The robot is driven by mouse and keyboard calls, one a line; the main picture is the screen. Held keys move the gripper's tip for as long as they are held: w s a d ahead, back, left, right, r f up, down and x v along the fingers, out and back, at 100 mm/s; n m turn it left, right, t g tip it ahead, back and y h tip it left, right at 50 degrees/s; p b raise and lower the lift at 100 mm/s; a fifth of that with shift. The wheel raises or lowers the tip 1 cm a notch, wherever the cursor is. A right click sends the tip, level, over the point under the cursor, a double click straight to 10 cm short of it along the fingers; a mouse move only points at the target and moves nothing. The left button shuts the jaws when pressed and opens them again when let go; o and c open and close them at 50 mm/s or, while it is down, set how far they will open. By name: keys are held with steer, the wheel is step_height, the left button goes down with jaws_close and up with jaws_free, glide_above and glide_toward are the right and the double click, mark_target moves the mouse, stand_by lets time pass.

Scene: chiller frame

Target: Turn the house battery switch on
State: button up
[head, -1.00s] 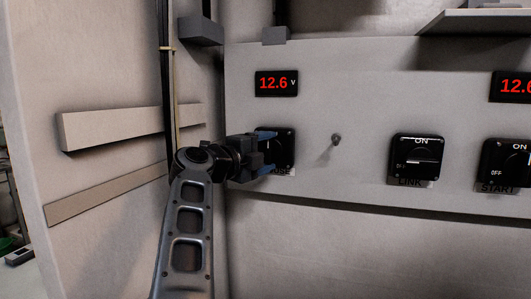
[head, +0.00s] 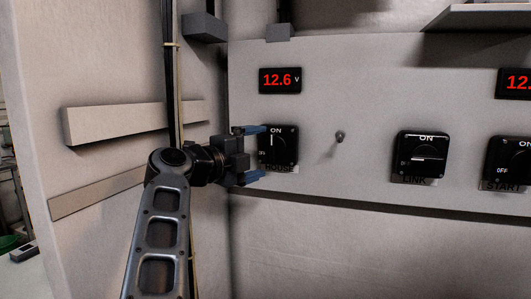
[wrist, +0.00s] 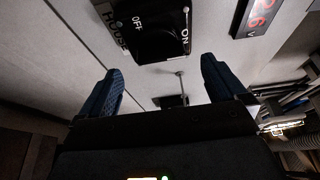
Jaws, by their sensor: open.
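The house battery switch (head: 285,150) is a black square rotary switch on the pale panel, with a HOUSE label (head: 279,169) below it. Its white pointer mark stands upright, toward the word ON. In the wrist view the switch (wrist: 150,35) is at the top with ON and OFF lettering; its knob is too dark to make out. My gripper (head: 260,154) is just left of the switch, its blue fingers spread above and below the knob's height. The jaws are open and hold nothing. In the wrist view the gripper (wrist: 160,65) shows a clear gap between its fingers.
A red 12.6 V display (head: 280,80) sits above the switch. A small metal toggle (head: 340,137) stands out to its right. The LINK switch (head: 422,153) and START switch (head: 510,161) are further right. The side wall with a ledge (head: 135,118) is close at left.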

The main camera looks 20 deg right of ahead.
steer(key=shift+v, duration=1.35)
steer(key=s+d+f+n+t+h, duration=0.3)
steer(key=s+d+f+n+t, duration=0.65)
steer(key=s+d, duration=0.35)
steer(key=s+d+f+n+t+y, duration=0.1)
steer(key=s+f+n+t+y, duration=0.4)
steer(key=s+f+n+y, duration=0.55)
steer(key=s+a+f+n+g+y, duration=0.1)
steer(key=s+f+n+g+y, duration=0.25)
steer(key=s, duration=0.55)
steer(key=s+a+f+n+y, duration=0.1)
steer(key=s+f+n+y, duration=0.25)
steer(key=s+n, duration=0.4)
steer(key=s+a+g, duration=0.2)
steer(key=s+g, duration=0.1)
steer(key=s, duration=0.6)
steer(key=s+a+m+g, duration=0.1)
steer(key=s+a+g, duration=0.1)
steer(key=s, duration=0.7)
steer(key=shift+a+f+g+y, duration=0.25)
steer(key=shift+a+g+y, duration=0.15)
steer(key=shift+a, duration=0.25)
steer(key=shift+s, duration=0.15)
